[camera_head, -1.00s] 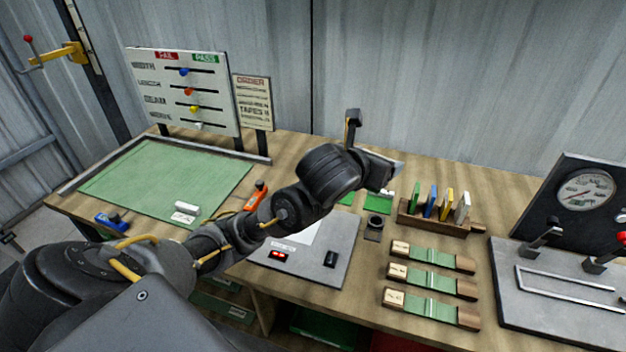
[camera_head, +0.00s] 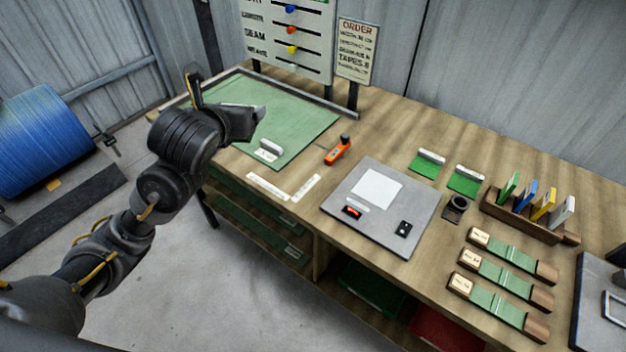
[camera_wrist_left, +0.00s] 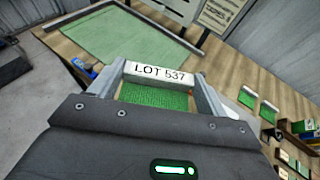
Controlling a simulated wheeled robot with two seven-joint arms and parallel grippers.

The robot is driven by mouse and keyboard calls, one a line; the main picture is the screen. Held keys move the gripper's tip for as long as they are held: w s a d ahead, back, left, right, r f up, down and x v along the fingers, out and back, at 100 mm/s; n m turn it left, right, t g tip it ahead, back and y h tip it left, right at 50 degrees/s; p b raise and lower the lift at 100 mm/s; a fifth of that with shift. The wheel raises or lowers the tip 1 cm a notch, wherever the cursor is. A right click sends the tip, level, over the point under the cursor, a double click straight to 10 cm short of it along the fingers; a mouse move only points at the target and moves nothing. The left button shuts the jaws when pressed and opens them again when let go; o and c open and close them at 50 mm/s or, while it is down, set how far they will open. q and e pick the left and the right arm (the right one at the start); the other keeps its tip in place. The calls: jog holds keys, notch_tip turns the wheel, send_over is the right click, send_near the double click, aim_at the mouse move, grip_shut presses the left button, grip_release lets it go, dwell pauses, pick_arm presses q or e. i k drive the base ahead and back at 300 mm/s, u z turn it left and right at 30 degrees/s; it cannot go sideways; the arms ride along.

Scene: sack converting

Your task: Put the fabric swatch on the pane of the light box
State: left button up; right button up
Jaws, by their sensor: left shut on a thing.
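My left gripper (camera_head: 256,112) is over the front left part of the green mat in the head view. In the left wrist view it is shut on a swatch with a white "LOT 537" header (camera_wrist_left: 160,73) and green fabric (camera_wrist_left: 153,97) behind it. In the head view the arm and hand hide most of this swatch. The light box (camera_head: 340,208) is a flat grey box right of the gripper, with a bare white pane (camera_head: 376,188). Two other green swatches (camera_head: 424,168) (camera_head: 464,183) with white headers lie beyond it. My right gripper is not in view.
An orange tool (camera_head: 338,150) and a white L-shaped rule (camera_head: 283,190) lie between mat and light box. Strip samples (camera_head: 505,268) and a rack of coloured cards (camera_head: 530,210) stand right. A board rises behind.

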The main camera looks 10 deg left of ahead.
aim_at(378, 188)
jog(key=u, duration=0.3)
jog(key=k, duration=1.2)
jog(key=z, duration=1.3)
jog(key=i, duration=0.55)
